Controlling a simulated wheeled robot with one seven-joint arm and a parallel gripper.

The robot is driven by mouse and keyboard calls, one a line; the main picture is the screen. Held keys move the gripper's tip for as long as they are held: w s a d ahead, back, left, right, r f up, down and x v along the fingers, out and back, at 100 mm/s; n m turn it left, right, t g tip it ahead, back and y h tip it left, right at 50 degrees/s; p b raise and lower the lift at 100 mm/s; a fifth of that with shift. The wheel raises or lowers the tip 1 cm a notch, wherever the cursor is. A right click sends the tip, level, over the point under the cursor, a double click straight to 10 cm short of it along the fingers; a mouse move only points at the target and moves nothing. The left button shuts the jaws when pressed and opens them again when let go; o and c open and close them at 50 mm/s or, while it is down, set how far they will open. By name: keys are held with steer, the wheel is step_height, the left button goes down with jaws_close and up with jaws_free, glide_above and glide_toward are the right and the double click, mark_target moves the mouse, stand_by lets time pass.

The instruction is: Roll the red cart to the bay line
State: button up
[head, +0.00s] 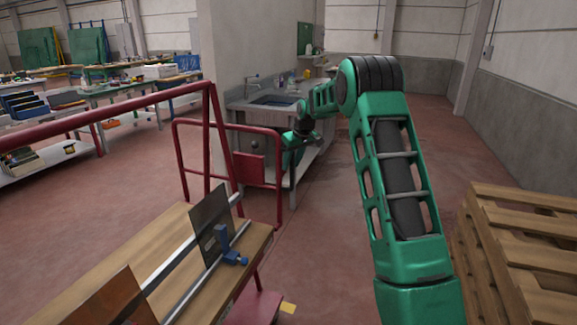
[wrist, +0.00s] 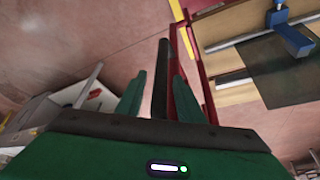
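The red cart has a red tubular frame (head: 225,160) and a wooden deck (head: 262,232), with the frame's upright end toward the sink bench. In the wrist view its red frame (wrist: 190,85) and wooden deck (wrist: 225,28) are at the right. My gripper (head: 289,150) is beside the frame's end in the head view, its fingers hard to make out. In the wrist view my gripper (wrist: 160,75) has its two green fingers apart. A dark bar (wrist: 160,65) shows between them, with a narrow gap on each side. I cannot tell a bay line for certain.
Glass panes (head: 211,222) and a blue clamp (head: 228,246) are on the deck. A sink bench (head: 316,155) stands beyond the cart by a pillar. Wooden pallets (head: 525,235) are stacked at the right. The floor between bench and right wall is clear. A yellow strip (wrist: 180,18) shows near the cart.

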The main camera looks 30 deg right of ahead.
steer(key=v, duration=1)
steer(key=shift+r, duration=0.35)
steer(key=shift+s+a, duration=0.1)
steer(key=s+a+r+m+g+h, duration=0.1)
steer(key=s+r+m+g, duration=0.2)
steer(key=s, duration=2.3)
steer(key=s+a+f+m, duration=0.1)
steer(key=s+a+f, duration=0.1)
steer(key=s, duration=0.8)
steer(key=s+a+f+m+g, duration=0.1)
steer(key=s+a+f+m, duration=0.1)
steer(key=s, duration=0.8)
steer(key=s+a+f+m, duration=0.2)
steer(key=s+f, duration=0.2)
steer(key=s, duration=0.6)
steer(key=shift+g, duration=0.3)
steer(key=shift+s+f, duration=0.1)
steer(key=shift+f, duration=0.05)
